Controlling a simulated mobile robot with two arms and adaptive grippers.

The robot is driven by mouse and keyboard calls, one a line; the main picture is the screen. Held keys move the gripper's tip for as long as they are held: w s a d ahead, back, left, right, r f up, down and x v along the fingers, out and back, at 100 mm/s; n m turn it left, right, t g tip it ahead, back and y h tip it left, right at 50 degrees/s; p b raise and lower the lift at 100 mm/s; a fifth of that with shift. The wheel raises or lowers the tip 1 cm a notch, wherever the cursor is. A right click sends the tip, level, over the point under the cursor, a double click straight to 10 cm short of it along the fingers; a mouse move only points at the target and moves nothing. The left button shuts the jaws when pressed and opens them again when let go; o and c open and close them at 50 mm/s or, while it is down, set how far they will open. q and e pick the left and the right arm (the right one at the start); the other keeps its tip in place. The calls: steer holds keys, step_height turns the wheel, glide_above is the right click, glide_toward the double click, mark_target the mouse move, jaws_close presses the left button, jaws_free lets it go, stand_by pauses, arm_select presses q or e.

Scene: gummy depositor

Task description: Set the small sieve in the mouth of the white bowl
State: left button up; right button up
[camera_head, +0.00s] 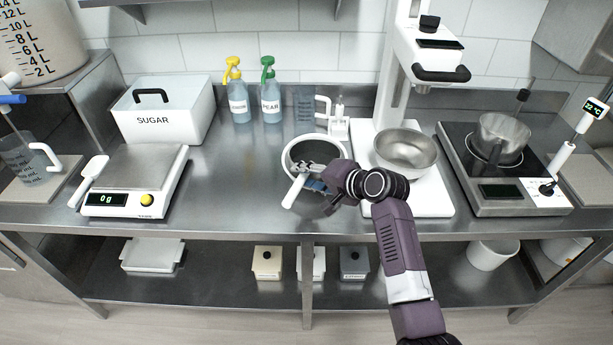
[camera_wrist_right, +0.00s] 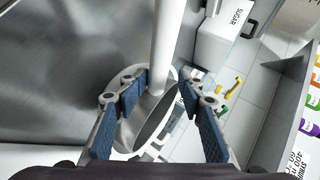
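A white round rim (camera_head: 315,137) with a grey inside stands on the counter's middle; a white handle (camera_head: 294,190) sticks out toward the front left. I take the handle as the small sieve's. I cannot tell whether the rim is the sieve's, the white bowl's or both together. My right gripper (camera_head: 308,177) is at the handle's base, by the near edge of the rim. In the right wrist view, the fingers (camera_wrist_right: 163,92) stand on both sides of the handle (camera_wrist_right: 165,40), with the rim (camera_wrist_right: 118,122) beyond. Contact is unclear. My left gripper is out of view.
A metal bowl (camera_head: 405,150) sits on the white stand (camera_head: 432,205) at right. A measuring cup (camera_head: 304,103) and two pump bottles (camera_head: 240,102) (camera_head: 271,102) stand behind. The sugar box (camera_head: 160,112) and scale (camera_head: 130,195) are at left. Counter between scale and rim is clear.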

steer(key=shift+f, duration=0.15)
steer(key=shift+d, duration=0.1)
steer(key=v, duration=1.2)
